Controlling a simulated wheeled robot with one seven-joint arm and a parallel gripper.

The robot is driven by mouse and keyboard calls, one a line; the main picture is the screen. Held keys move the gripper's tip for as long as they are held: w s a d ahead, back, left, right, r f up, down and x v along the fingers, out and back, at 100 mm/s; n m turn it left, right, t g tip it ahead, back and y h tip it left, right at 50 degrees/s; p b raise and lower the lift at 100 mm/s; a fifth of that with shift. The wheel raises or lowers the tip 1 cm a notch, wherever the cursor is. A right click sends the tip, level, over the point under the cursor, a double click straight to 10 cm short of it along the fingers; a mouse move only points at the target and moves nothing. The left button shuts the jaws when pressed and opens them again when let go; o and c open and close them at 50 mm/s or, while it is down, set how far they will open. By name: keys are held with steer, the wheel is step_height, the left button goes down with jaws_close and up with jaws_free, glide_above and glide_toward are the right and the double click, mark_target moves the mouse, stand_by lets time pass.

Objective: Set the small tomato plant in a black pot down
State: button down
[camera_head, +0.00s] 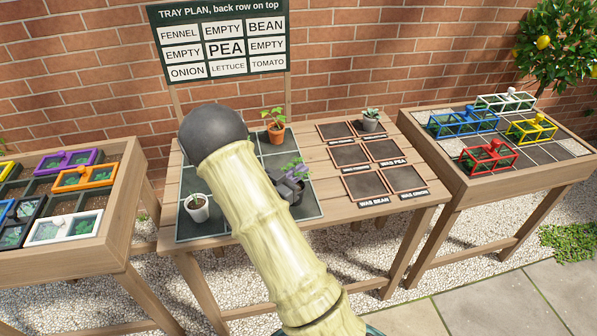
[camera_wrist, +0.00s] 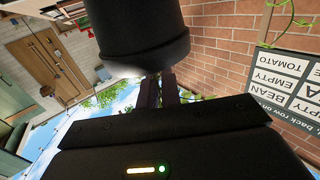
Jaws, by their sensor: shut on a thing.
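The small tomato plant (camera_head: 296,165), green and purplish, shows just right of my arm in the head view. Its black pot (camera_head: 297,192) is partly hidden by my gripper (camera_head: 284,182), which is shut on it. The pot looks upright over the right side of the dark gridded tray (camera_head: 187,231); I cannot tell whether it touches the tray. In the wrist view a large black rounded shape fills the top, and the grip itself is hard to make out.
An orange-potted plant (camera_head: 276,132) and a white-potted seedling (camera_head: 198,208) stand on the tray. A plan sign (camera_head: 218,41) stands behind. Brown-framed squares (camera_head: 351,155) and a grey-potted succulent (camera_head: 370,121) are to the right. Tables with coloured frames flank both sides.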

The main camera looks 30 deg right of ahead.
steer(key=c, duration=1.6)
jaws_free()
steer(key=shift+w+r, duration=0.1)
steer(key=shift+w, duration=0.05)
steer(key=v, duration=1.2)
